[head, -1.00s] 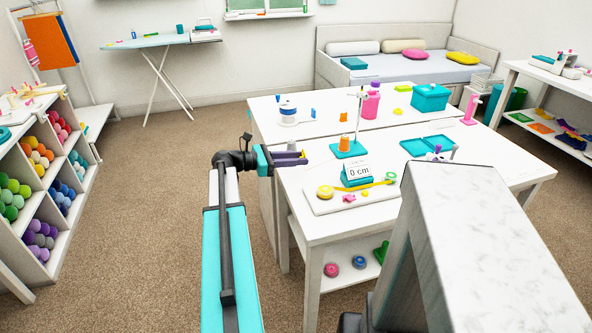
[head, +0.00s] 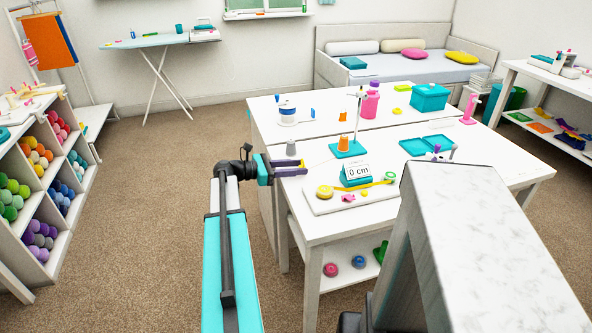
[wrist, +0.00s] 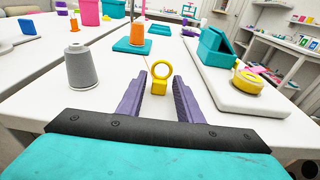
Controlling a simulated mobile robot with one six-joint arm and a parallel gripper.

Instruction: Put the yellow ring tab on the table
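The yellow ring tab (wrist: 159,79) stands upright on the white table (wrist: 105,88), with its ring above a small block base. It is between and just beyond the tips of my gripper (wrist: 158,82) in the wrist view. The two purple fingers are apart, with gaps showing on both sides of the tab's base. In the head view my gripper (head: 290,168) is at the table's left edge, low over the top. The tab is too small there to make out clearly.
A grey cone spool (wrist: 81,66) stands left of my gripper. An orange spool (wrist: 136,34) on a teal base is beyond. To the right, a white board (wrist: 225,85) holds a yellow tape roll (wrist: 247,81) and a teal block (wrist: 215,47).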

